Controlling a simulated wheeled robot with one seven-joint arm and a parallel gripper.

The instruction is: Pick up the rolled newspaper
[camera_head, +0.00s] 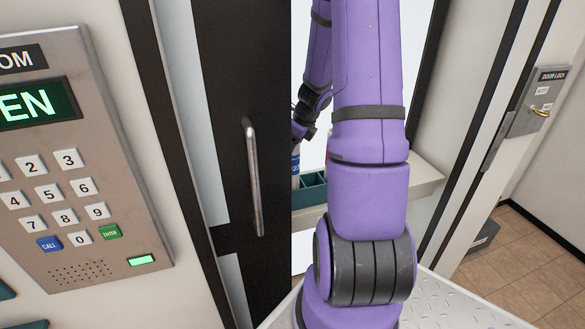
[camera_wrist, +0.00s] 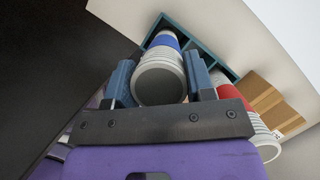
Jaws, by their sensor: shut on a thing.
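A whitish roll with a blue band, which looks like a rolled newspaper (camera_wrist: 160,80), stands end-on between the two fingers of my gripper (camera_wrist: 160,70) in the wrist view. My gripper is shut on this roll, with a finger against each side. The roll's far end reaches into a teal divided tray (camera_wrist: 176,22); whether it touches the tray floor is hidden. In the head view a sliver of a white and blue roll (camera_head: 296,167) shows left of my arm, by the teal tray (camera_head: 314,190). The arm hides most of the rest.
A second roll with a red band (camera_wrist: 233,97) and a brown carton (camera_wrist: 274,103) are close at the right of my gripper. In the head view, a dark door with a handle (camera_head: 253,175) and a keypad panel (camera_head: 85,170) stand left. The pale ledge (camera_head: 425,178) extends right.

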